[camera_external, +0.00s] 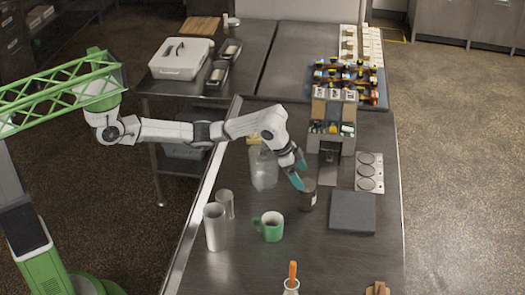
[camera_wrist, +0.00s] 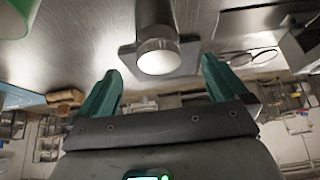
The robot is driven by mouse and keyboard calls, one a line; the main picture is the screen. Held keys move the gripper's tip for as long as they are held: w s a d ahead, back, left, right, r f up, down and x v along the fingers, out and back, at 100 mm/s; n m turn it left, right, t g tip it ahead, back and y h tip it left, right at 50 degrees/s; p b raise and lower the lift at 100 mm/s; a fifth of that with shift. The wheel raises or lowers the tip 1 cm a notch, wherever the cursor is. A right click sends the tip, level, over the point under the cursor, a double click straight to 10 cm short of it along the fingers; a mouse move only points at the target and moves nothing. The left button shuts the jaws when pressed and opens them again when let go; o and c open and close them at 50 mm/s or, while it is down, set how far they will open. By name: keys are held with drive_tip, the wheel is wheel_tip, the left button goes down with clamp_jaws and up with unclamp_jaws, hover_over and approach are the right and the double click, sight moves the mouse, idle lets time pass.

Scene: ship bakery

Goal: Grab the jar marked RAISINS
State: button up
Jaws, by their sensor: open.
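A dark, short jar (camera_external: 308,197) stands upright on the metal counter, with a pale patch on its side; no wording can be read on it. In the wrist view the jar (camera_wrist: 156,22) appears upside down, with a round pale end, centred just beyond the gap between my fingertips. My gripper (camera_external: 299,172) is open with teal fingers, close beside the jar at its upper left in the external view. The open fingers also show in the wrist view (camera_wrist: 160,72), with nothing between them.
A green mug (camera_external: 269,228) stands front left of the jar, with metal cups (camera_external: 215,228) further left. A clear pitcher (camera_external: 264,170) is behind my gripper. A dark square slab (camera_external: 352,212) lies right of the jar.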

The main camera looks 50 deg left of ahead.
sight(310, 190)
drive_tip(key=p+x, duration=0.1)
drive_tip(key=x, duration=0.7)
drive_tip(key=shift+d+f, duration=0.15)
drive_tip(key=c, duration=1.4)
